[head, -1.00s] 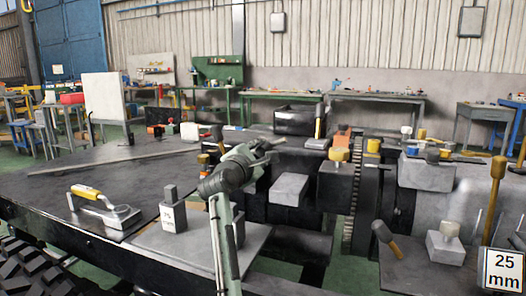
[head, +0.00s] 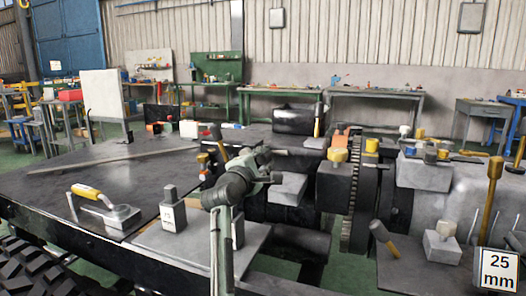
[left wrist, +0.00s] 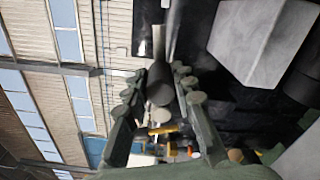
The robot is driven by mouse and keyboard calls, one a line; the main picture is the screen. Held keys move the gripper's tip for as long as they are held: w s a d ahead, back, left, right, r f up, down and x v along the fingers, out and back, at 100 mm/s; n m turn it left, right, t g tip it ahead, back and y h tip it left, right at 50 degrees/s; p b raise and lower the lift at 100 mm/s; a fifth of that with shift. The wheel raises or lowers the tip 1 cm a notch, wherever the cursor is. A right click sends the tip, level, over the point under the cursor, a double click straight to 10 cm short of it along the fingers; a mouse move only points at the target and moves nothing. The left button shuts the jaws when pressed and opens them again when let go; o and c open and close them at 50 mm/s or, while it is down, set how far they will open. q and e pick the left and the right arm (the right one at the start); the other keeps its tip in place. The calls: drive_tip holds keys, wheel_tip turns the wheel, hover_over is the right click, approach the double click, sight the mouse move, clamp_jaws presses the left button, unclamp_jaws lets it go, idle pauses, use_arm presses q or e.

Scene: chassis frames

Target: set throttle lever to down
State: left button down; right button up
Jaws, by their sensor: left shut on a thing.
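My left gripper (head: 268,158) reaches in beside the dark machinery on the chassis, above a pale grey block (head: 287,187). In the left wrist view my gripper (left wrist: 158,82) has its two jointed fingers on either side of a dark grey rounded handle (left wrist: 160,88), and it is shut on it. I cannot tell for certain whether this handle is the throttle lever. In the head view my own gripper hides most of the handle. My right gripper is not in view.
A yellow-knobbed dark block (head: 337,178) and a toothed wheel (head: 354,205) stand to the right.

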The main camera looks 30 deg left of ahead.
use_arm(q)
drive_tip(key=shift+f+m+p, duration=0.4)
drive_tip(key=shift+f+m, duration=0.6)
drive_tip(key=shift+m, duration=0.4)
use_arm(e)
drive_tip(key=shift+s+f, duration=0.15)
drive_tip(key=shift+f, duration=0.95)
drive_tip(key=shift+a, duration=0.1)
use_arm(q)
drive_tip(key=c, duration=1.3)
unclamp_jaws()
drive_tip(key=shift+o, duration=0.2)
drive_tip(key=shift+r, duration=0.3)
wheel_tip(320, 180, up, 9)
drive_tip(key=shift+r, duration=0.2)
